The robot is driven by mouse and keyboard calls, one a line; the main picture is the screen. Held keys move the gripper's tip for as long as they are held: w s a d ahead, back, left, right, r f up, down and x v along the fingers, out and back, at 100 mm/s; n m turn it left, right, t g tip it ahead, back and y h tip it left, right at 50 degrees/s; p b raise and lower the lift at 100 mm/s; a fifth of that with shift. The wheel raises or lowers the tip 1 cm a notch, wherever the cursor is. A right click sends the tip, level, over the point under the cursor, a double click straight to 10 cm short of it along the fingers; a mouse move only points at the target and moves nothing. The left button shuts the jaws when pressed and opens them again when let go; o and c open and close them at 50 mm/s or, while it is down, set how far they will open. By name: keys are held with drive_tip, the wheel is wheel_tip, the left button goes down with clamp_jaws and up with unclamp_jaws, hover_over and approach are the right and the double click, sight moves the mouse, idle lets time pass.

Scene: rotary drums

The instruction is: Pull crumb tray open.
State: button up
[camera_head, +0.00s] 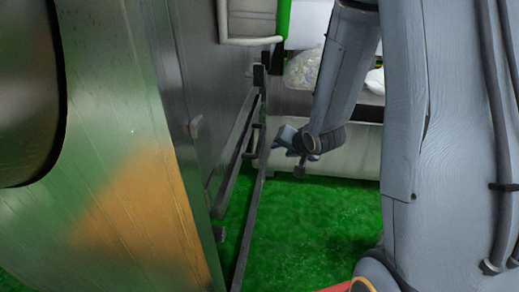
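My arm comes down from the upper right, and its dark wrist ends near the middle of the picture. My gripper (297,168) is small and dark there, close to the right of the dark metal bars (245,165). Its fingers are too small and dark to tell open from shut. It appears apart from the bars, but depth is unclear. No part is clearly recognisable as the crumb tray. A large grey-green metal machine body (130,150) with an orange-brown patch fills the left, and the bars run along its right side.
A pale box-like part (250,22) with a light rim is at the top. A pale low wall or bench (345,150) stands behind my wrist, with a translucent bag (302,70) above it. Green floor (315,230) is open below my gripper.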

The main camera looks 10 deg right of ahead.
sight(260, 142)
drive_tip(key=shift+w+a+f+m+t+y+b, duration=0.85)
drive_tip(key=shift+w+f+m+t, duration=0.1)
drive_tip(key=shift+w, duration=1.15)
drive_tip(key=shift+w+a+f+m+t+y+b, duration=0.8)
drive_tip(key=shift+w+t, duration=0.2)
drive_tip(key=shift+w, duration=1.1)
drive_tip(key=shift+w+a+f+m+t+y+b, duration=0.75)
drive_tip(key=shift+w+f+m+t+b, duration=0.2)
drive_tip(key=shift+w, duration=1.15)
clamp_jaws()
